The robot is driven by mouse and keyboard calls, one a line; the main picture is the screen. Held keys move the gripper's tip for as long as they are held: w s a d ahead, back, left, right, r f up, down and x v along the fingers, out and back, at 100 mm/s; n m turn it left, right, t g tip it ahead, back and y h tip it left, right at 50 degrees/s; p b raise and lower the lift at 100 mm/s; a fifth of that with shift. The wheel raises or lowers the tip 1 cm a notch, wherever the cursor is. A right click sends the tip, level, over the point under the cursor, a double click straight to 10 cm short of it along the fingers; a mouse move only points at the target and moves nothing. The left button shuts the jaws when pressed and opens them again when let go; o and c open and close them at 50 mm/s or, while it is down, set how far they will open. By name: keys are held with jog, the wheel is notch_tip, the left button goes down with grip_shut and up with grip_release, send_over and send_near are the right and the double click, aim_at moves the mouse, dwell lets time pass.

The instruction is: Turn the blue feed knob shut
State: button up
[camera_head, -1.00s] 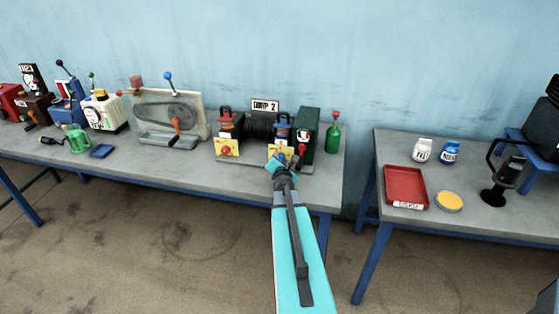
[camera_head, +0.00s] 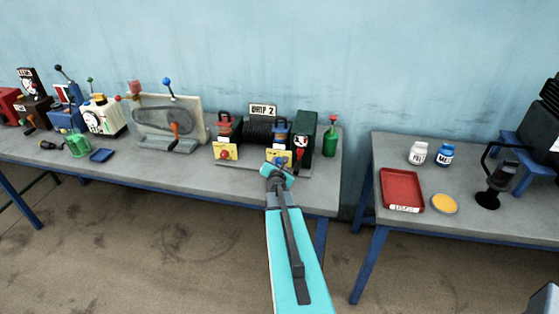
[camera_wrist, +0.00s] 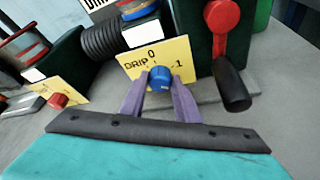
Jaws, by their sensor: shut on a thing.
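The blue feed knob (camera_wrist: 160,78) sits at the lower middle of a yellow plate (camera_wrist: 158,62) marked "DRIP", with "0" at the top and "1" at the right. My gripper (camera_wrist: 160,88) has its two purple-grey fingers on either side of the knob and is shut on it. The knob's pointer mark is too small to read. In the head view my gripper (camera_head: 279,166) is at the front of the right-hand yellow plate (camera_head: 271,154) on the drip machine and hides most of the knob.
A red knob on another yellow plate (camera_head: 225,151) is to the left. A red lever with a black handle (camera_wrist: 232,88) stands close right of my fingers. A green bottle (camera_head: 330,142) is further right. Bare bench top lies in front.

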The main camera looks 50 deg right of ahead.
jog(key=n+p, duration=0.1)
jog(key=n+g+p, duration=0.1)
jog(key=p, duration=0.1)
jog(key=n+g+p, duration=0.1)
jog(key=shift+w+a+r+h+p, duration=0.15)
jog(key=shift+w+a+h+p, duration=0.2)
jog(key=shift+w+h, duration=0.05)
jog(key=n, duration=0.1)
jog(key=n+g+h+p, duration=0.1)
jog(key=shift+w+a+f+n, duration=0.1)
jog(key=shift+w+f+n, duration=0.1)
jog(key=shift+n, duration=0.2)
jog(key=n+g, duration=0.1)
jog(key=n+g+h+b, duration=0.1)
jog(key=n, duration=0.1)
jog(key=shift+w+a+f, duration=0.15)
jog(key=shift+f, duration=0.15)
jog(key=shift+n+g+h+b, duration=0.3)
jog(key=shift+n+h+b, duration=0.6)
jog(key=shift+n+b, duration=0.35)
jog(key=o, duration=0.8)
jog(key=shift+a+r, duration=0.1)
jog(key=shift+c, duration=0.2)
